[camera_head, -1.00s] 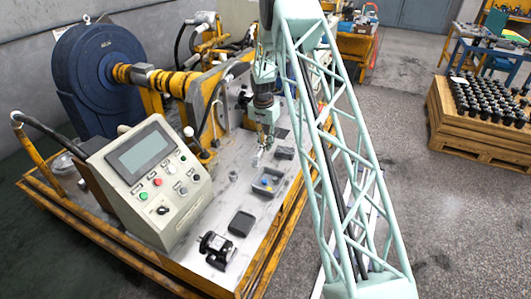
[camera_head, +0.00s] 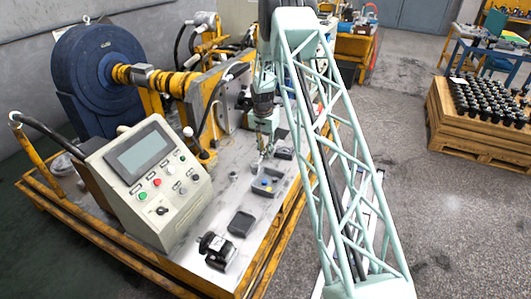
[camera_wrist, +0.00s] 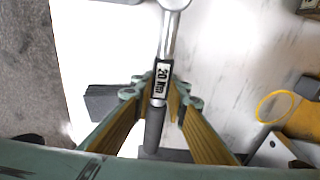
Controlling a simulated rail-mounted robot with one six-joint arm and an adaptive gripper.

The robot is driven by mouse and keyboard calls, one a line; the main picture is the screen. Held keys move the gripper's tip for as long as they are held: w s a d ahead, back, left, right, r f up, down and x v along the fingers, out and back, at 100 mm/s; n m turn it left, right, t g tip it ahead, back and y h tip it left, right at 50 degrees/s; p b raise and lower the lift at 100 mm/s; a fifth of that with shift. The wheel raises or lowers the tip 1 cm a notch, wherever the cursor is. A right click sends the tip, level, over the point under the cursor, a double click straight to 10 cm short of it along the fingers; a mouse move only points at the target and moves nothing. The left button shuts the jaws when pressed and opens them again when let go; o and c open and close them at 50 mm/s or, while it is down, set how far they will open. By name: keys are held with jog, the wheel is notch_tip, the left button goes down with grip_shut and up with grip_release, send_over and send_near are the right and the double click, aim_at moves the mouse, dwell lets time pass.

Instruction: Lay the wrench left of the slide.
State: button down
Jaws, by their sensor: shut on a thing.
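A wrench with a shiny metal shaft (camera_wrist: 168,40), a black grip and a "20 N" label runs between the yellow-padded fingers of my gripper (camera_wrist: 160,95) in the wrist view. My gripper is shut on its handle; the upper end of the wrench is cut off by the frame. In the head view my gripper (camera_head: 261,150) hangs over the pale bench top, near a grey tray (camera_head: 267,182). The wrench is too small there to make out clearly. I cannot tell which item is the slide.
A black motor-like part (camera_head: 215,250) and a dark shallow tray (camera_head: 242,223) lie at the bench's near end. A control panel (camera_head: 150,180) stands to the left. In the wrist view a dark block (camera_wrist: 103,102) lies left of the fingers and a yellow ring (camera_wrist: 275,106) right.

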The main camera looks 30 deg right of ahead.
aim_at(265, 151)
dwell(0.4)
jog(key=c, duration=2.6)
grip_release()
jog(key=shift+f, duration=0.1)
jog(key=shift+o, duration=0.2)
jog(key=shift+r, duration=0.2)
notch_tip(265, 151, up, 12)
jog(key=a+p, duration=0.1)
jog(key=shift+s+p, duration=0.3)
jog(key=shift+s, duration=0.05)
